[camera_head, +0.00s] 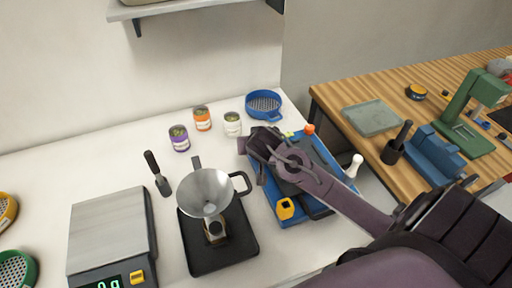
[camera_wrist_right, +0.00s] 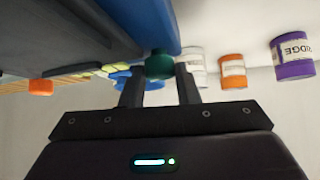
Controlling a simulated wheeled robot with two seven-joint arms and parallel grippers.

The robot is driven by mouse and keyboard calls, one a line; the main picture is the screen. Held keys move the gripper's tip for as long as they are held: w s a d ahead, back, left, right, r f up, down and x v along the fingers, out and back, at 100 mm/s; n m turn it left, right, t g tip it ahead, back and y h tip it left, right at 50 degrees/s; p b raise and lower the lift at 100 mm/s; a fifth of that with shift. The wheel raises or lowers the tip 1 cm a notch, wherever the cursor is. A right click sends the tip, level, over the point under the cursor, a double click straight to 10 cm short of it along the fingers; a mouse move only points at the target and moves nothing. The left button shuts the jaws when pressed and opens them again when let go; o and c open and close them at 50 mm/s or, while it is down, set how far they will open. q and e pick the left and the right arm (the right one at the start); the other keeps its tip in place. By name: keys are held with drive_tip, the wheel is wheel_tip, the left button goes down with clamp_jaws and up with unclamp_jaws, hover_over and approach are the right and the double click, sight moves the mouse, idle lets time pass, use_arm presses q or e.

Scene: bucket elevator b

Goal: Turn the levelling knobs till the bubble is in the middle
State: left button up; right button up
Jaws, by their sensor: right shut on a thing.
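The blue-based device (camera_head: 266,192) with a dark top stands at the right of the white bench. An orange knob (camera_head: 309,129) is at its far edge; an orange knob also shows in the right wrist view (camera_wrist_right: 40,87). A yellow block-like part (camera_head: 286,208) sits at its near end. A small yellow-green part (camera_head: 289,134) shows at the far edge; I cannot make out a bubble. My right gripper (camera_head: 252,143) is over the device's far left corner. In the right wrist view, its fingers (camera_wrist_right: 160,82) are shut on a dark green knob (camera_wrist_right: 160,64). My left gripper is not in view.
A funnel (camera_head: 208,190) on a black stand and a scale (camera_head: 112,238) stand left of the device. Several labelled cans (camera_head: 232,124) and a blue sieve (camera_head: 264,104) are behind. A wooden table (camera_head: 400,165) with a green press (camera_head: 470,115) is at right.

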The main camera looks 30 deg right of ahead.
drive_tip(key=shift+m, duration=0.3)
drive_tip(key=o, duration=1)
drive_tip(key=shift+c, duration=0.2)
drive_tip(key=b+v, duration=0.2)
drive_tip(key=v, duration=0.5)
drive_tip(key=shift+s+a+r, duration=0.2)
drive_tip(key=shift+a+r, duration=0.05)
drive_tip(key=shift+r, duration=0.05)
